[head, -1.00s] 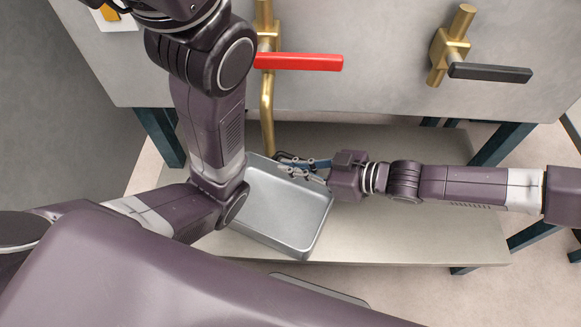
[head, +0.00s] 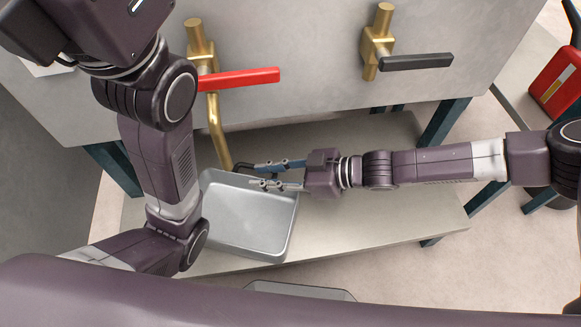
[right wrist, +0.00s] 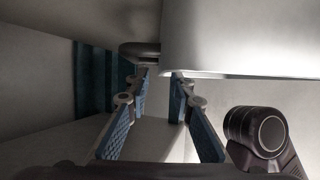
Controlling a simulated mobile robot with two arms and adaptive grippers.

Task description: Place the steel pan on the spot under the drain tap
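The steel pan (head: 248,222), a shallow grey rectangular tray, lies on the low shelf with its back edge close to the lower end of the brass drain tap (head: 214,130). The tap has a red lever (head: 240,79). My right gripper (head: 250,174) reaches in from the right at the pan's back rim. Its fingers are apart, one behind the other in the head view. In the right wrist view the blue-padded fingers (right wrist: 160,80) show a clear gap with nothing plainly held between them. No marking of the spot is visible. My left gripper is out of view.
A second brass tap with a black lever (head: 415,62) is on the grey machine panel (head: 310,50). The shelf (head: 370,215) is bare to the right of the pan. Dark teal legs (head: 440,122) stand around it. A red container (head: 558,85) is at far right.

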